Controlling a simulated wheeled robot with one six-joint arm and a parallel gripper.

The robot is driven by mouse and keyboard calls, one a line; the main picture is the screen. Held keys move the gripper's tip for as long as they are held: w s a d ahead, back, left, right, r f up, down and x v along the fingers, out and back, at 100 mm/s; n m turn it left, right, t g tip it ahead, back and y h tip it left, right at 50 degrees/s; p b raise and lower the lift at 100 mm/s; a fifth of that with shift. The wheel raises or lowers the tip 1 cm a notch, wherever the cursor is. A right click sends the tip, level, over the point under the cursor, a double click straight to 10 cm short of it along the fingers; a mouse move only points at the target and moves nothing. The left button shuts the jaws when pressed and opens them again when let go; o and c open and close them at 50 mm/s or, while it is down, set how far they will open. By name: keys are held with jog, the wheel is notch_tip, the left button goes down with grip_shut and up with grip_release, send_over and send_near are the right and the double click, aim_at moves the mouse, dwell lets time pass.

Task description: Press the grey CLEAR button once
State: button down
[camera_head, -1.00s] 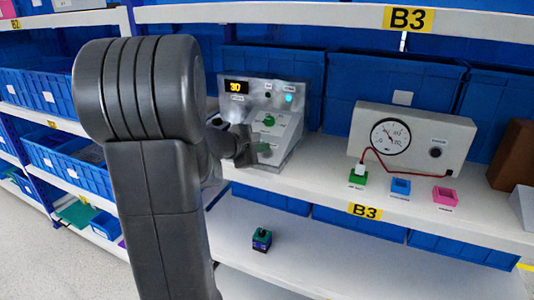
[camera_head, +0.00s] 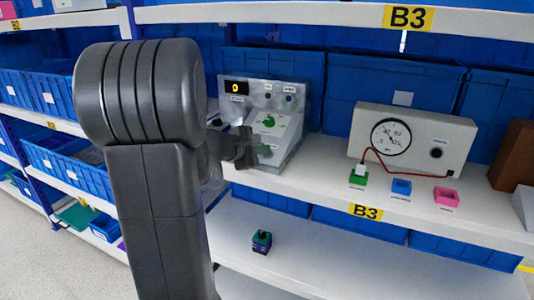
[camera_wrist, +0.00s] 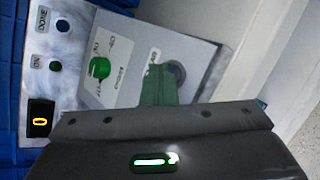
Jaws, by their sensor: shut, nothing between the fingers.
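A grey switch box (camera_head: 275,92) with a sloped front stands on the shelf. The grey CLEAR button (camera_wrist: 179,70) shows in the wrist view, partly hidden behind my fingers. My gripper (camera_wrist: 158,84) is shut and empty, with its green fingertips right at the button. I cannot tell whether they touch it. In the head view my gripper (camera_head: 262,149) is at the lower part of the sloped panel. The green rotary knob (camera_wrist: 100,68) sits beside the button. The display (camera_wrist: 40,119) reads 0, and it also shows in the head view (camera_head: 236,88). The DONE lamp (camera_wrist: 62,25) is dark.
A gauge box (camera_head: 410,138) with a red cable stands to the right on the same shelf. Green (camera_head: 358,178), blue (camera_head: 401,187) and pink (camera_head: 446,196) blocks sit before it. Blue bins (camera_head: 345,80) stand behind. A small dark block (camera_head: 262,242) rests on the lower shelf.

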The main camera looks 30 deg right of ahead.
jog(key=shift+r, duration=0.1)
jog(key=shift+s+a+r+p, duration=0.1)
jog(key=shift+a+r+p, duration=0.1)
jog(key=shift+r, duration=0.15)
jog(key=shift+s+a+r+p, duration=0.1)
jog(key=shift+r+p, duration=0.05)
jog(key=shift+r, duration=0.15)
jog(key=shift+r, duration=0.1)
jog(key=r+p, duration=0.1)
jog(key=a+r, duration=0.1)
jog(key=r, duration=0.1)
jog(key=s+r+p, duration=0.1)
jog(key=shift+s+a+r+p, duration=0.1)
jog(key=shift+a+r+p, duration=0.05)
jog(key=shift+r+p, duration=0.15)
jog(key=shift+f, duration=0.15)
jog(key=p, duration=0.1)
jog(key=f+p, duration=0.1)
jog(key=p, duration=0.1)
jog(key=shift+w+d, duration=0.2)
jog(key=shift+d, duration=0.05)
dwell(0.4)
